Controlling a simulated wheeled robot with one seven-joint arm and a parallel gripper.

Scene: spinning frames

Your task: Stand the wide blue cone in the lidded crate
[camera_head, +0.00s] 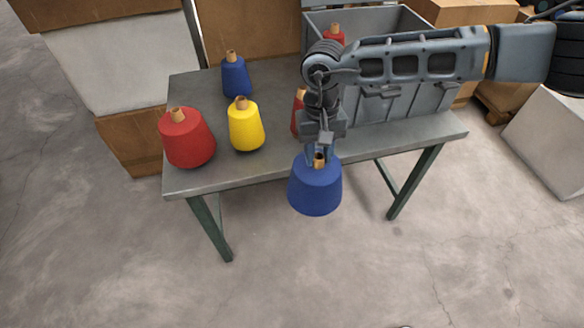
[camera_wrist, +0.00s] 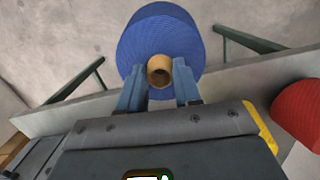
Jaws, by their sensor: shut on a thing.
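The wide blue cone (camera_head: 315,190) hangs upright from my gripper (camera_head: 320,153), beyond the table's front edge. My gripper is shut on its tan tip; the wrist view shows the fingers (camera_wrist: 159,92) on either side of the tip and the blue body (camera_wrist: 160,30) beyond. A grey ribbed crate (camera_head: 400,108) stands on the table at the right, behind my arm. Its top looks open where it shows, and I make out no lid. A red cone (camera_head: 334,36) shows at its left inside. My arm hides much of the crate.
On the grey table (camera_head: 270,165) stand a narrower blue cone (camera_head: 235,78), a yellow cone (camera_head: 246,128) and a large red cone (camera_head: 187,140). Another red cone (camera_head: 296,118) is partly hidden behind my gripper. Cardboard boxes (camera_head: 240,35) stand behind. The floor in front is clear.

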